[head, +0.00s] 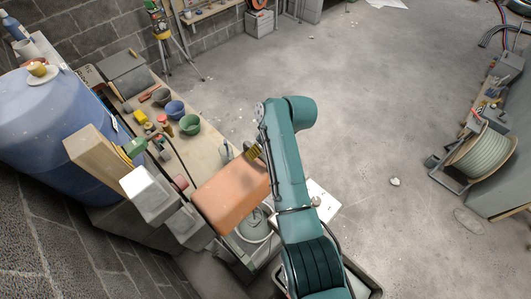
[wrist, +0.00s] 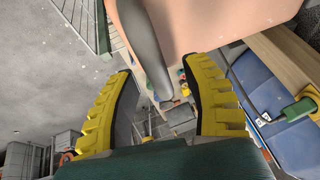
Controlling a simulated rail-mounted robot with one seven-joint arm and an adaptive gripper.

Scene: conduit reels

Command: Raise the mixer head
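The mixer head (head: 228,193) is a salmon-orange rounded block at the near end of the workbench. It also fills the top of the wrist view (wrist: 215,25). A grey tapered bar (wrist: 150,50) runs along it and appears between my fingers; I cannot tell whether it is a handle or a tool. My gripper (head: 254,152) has yellow ribbed fingers and is at the head's upper right edge. In the wrist view my gripper (wrist: 158,68) is open, its fingers spread with no visible grip on the bar. My arm hides part of the mixer's right side.
Green (head: 190,124) and blue (head: 175,110) bowls stand on the bench beyond the mixer. A large blue drum (head: 45,110) is at left, with a wooden block (head: 95,152) beside it. A cable reel (head: 480,158) is at far right. The floor between is mostly open.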

